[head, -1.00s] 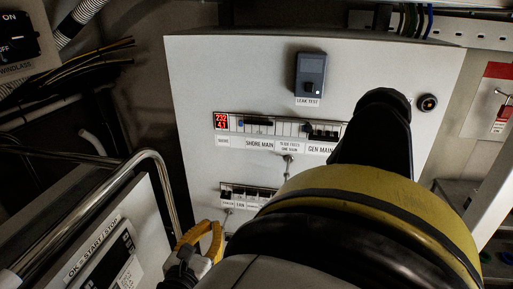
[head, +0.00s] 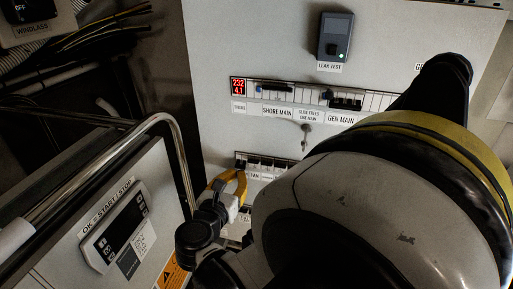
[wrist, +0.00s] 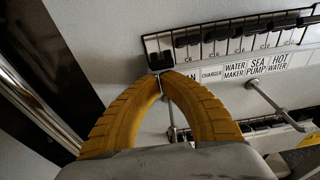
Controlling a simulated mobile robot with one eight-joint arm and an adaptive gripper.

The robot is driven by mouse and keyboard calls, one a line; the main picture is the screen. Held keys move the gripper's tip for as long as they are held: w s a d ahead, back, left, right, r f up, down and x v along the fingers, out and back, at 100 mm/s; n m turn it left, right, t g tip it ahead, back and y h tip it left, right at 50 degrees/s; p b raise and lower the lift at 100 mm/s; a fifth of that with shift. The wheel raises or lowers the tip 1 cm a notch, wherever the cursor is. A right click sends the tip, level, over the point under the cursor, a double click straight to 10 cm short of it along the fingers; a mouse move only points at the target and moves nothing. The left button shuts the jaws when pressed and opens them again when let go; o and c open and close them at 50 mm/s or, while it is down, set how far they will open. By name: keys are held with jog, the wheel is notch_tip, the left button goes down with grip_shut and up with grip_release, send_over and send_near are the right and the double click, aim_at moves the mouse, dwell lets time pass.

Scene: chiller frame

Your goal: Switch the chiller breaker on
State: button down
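My gripper (head: 238,174) is at the lower left of the panel in the head view, by the small breaker row (head: 268,163). In the wrist view its yellow fingers (wrist: 158,76) arch together and their tips meet, with nothing seen between them. The tips are just below the leftmost breaker (wrist: 166,59) of that row; whether they touch it I cannot tell. Labels read partly "AN", then CHARGER, WATER MAKER, SEA PUMP and HOT WATER. No chiller label is readable. A lower breaker row (wrist: 284,134) is partly hidden behind my gripper.
A thin metal handle (wrist: 268,100) sticks out between the two rows. The SHORE MAIN and GEN MAIN row (head: 300,96) and the LEAK TEST box (head: 336,37) are higher up. A bent metal rail (head: 172,130) and a control box (head: 115,232) stand close on the left.

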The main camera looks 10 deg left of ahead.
jog(key=shift+w, duration=0.45)
jog(key=shift+s+r+g+p, duration=0.15)
jog(key=shift+g+p, duration=0.55)
jog(key=shift+p, duration=0.1)
jog(key=shift+s+r+g+p, duration=0.1)
jog(key=shift+g+p, duration=0.35)
jog(key=shift+g, duration=0.05)
